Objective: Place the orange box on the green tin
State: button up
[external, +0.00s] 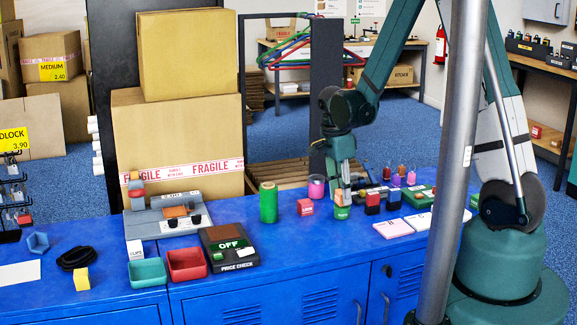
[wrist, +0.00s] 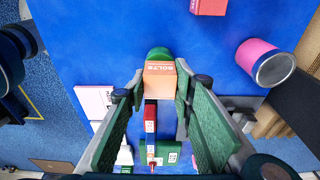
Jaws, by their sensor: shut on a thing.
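The orange box (wrist: 160,80), with a "BOLTS" label, is between the two fingers of my gripper (wrist: 160,88) in the wrist view. My gripper is shut on it. The green tin (wrist: 159,53) shows as a rounded green edge just behind the box, which hides most of it. In the external view my gripper (external: 342,192) points down over the small orange box (external: 342,199), with the green tin (external: 342,213) directly below it. I cannot tell whether box and tin touch.
A red box (external: 305,207) and a pink tin (external: 316,187) stand to the left. A taller green cylinder (external: 268,203) stands further left. A red and black block (external: 372,204) and a blue block (external: 394,200) are close on the right.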

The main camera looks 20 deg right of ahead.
aim_at(338, 192)
jog(key=shift+f, duration=0.35)
jog(key=o, duration=1)
jog(key=shift+c, duration=0.2)
jog(key=shift+r, duration=0.25)
notch_tip(338, 192, up, 12)
jog(key=a+p, duration=0.1)
jog(key=p, duration=0.1)
jog(key=shift+a, duration=0.4)
jog(key=shift+f, duration=0.1)
